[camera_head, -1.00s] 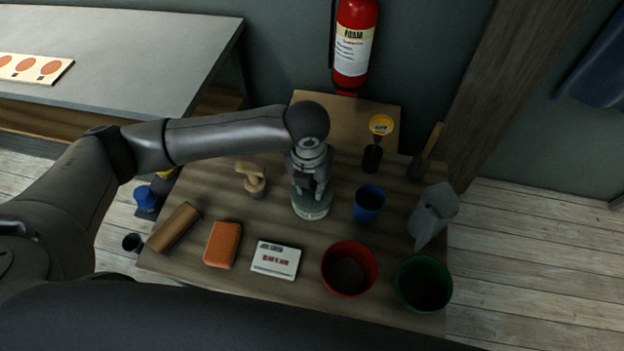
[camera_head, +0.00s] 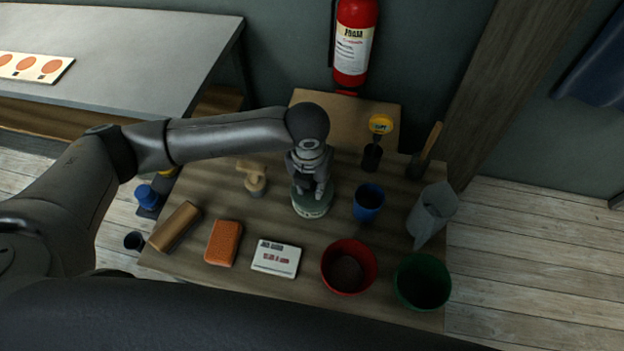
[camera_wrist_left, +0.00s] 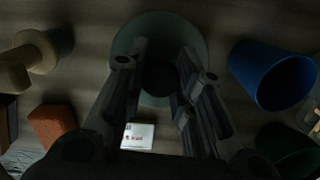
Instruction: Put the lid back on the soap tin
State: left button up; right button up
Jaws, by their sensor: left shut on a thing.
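The soap tin (camera_head: 312,211) is a round grey-green tin with a pale lettered band, standing on the wooden table. My left gripper (camera_head: 312,187) points down over it. It is shut on the dark knob (camera_wrist_left: 163,78) of a round grey-green lid (camera_wrist_left: 152,25), which lies between the fingers in the left wrist view. The lid appears lined up over the tin, and the two look like one stack. I cannot tell whether the lid is fully seated or a little above the rim. My right gripper is not in view.
A blue cup (camera_head: 369,199) stands close right of the tin, a wooden figure-like piece (camera_head: 254,180) to its left. In front are an orange block (camera_head: 223,244), a white lettered box (camera_head: 276,259), a red pot (camera_head: 349,284) and a green pot (camera_head: 437,275). A grey jug (camera_head: 433,211) stands right.

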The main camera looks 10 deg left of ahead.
pick_arm(q)
jog(key=shift+p, duration=0.45)
dwell(0.6)
jog(key=o, duration=1.1)
jog(key=o, duration=0.5)
jog(key=shift+r, duration=0.1)
jog(key=shift+r+p, duration=3.4)
jog(key=shift+p, duration=0.45)
